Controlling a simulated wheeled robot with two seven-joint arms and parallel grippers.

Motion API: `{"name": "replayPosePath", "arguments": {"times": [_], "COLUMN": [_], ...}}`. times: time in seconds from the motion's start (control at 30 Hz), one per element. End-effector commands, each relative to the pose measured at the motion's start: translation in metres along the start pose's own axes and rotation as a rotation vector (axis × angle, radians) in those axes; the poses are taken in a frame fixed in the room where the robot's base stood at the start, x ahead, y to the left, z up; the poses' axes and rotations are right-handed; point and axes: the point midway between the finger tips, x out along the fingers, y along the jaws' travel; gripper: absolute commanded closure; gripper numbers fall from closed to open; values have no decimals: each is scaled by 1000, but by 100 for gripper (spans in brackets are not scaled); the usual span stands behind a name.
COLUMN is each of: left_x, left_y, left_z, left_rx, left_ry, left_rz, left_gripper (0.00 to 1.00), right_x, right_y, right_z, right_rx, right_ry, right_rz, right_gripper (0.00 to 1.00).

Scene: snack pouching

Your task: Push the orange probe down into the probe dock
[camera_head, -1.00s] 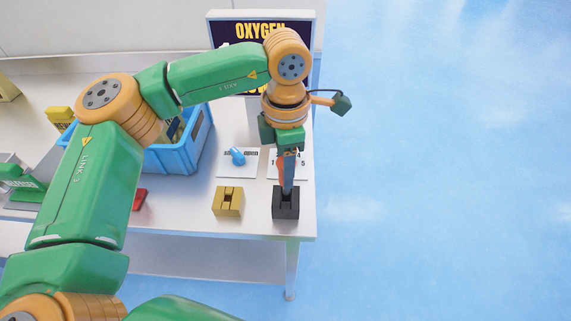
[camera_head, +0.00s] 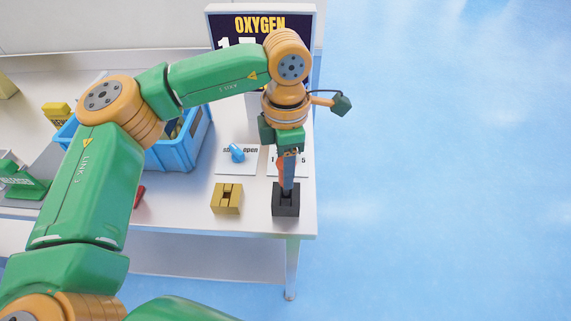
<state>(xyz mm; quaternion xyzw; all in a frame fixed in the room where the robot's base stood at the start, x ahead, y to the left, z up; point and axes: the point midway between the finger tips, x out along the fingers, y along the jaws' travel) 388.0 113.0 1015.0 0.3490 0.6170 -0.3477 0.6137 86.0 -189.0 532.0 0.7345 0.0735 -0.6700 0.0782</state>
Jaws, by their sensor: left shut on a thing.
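The orange probe (camera_head: 281,167) shows as a thin orange strip beside the dark fingers of my left gripper (camera_head: 288,184). My left gripper points straight down and is shut on the probe. The fingertips are at the slot of a black block (camera_head: 286,206), which looks like the probe dock, near the table's front right corner. The probe's lower end is hidden by the fingers and the block, so I cannot tell how deep it sits. My right gripper is out of view.
A brass slotted block (camera_head: 227,199) stands just left of the black one. Behind are a blue knob (camera_head: 237,153) on a white plate, a blue crate (camera_head: 172,158) and an OXYGEN display (camera_head: 259,25). A red item (camera_head: 139,195) lies partly behind my arm.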

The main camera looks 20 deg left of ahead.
Motion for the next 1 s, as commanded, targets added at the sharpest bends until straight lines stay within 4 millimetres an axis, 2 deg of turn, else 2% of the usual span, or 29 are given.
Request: {"name": "replayPosePath", "arguments": {"times": [1.0], "left_x": [27], "left_y": [0], "left_z": [0], "left_rx": [0], "left_ry": [0], "left_rz": [0], "left_gripper": [100], "right_x": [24], "right_y": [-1], "right_z": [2], "right_rx": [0], "right_ry": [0], "right_rz": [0], "right_gripper": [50]}}
